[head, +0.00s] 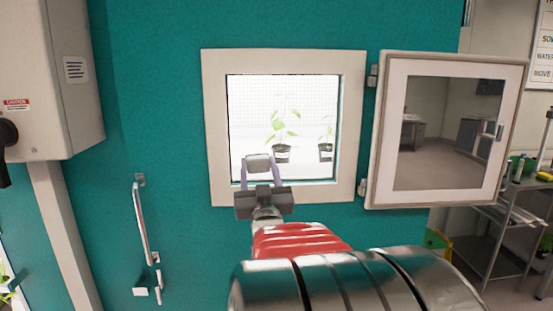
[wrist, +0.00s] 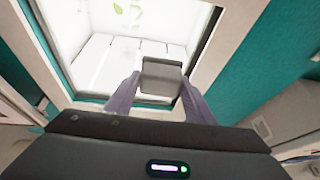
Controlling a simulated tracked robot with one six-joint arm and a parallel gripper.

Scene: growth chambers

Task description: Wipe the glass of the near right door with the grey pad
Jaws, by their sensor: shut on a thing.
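My gripper (head: 262,172) is shut on the grey pad (head: 259,163), a small pale grey block held between its two fingertips. In the wrist view the pad (wrist: 162,76) sits upright between the purple-grey fingers (wrist: 160,92), in front of the bright chamber opening. The door (head: 448,133) stands swung open to the right of the opening, with a pale frame around a dark glass pane (head: 430,135) that shows a reflected or seen-through room. The pad is to the left of the door and apart from its glass.
The chamber opening (head: 217,120) has a white frame, with potted plants (head: 282,150) inside. Hinges (head: 372,76) join the door to the wall side. A metal rail (head: 141,225) and a grey box (head: 50,80) are on the left. A shelf cart (head: 505,235) stands at right.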

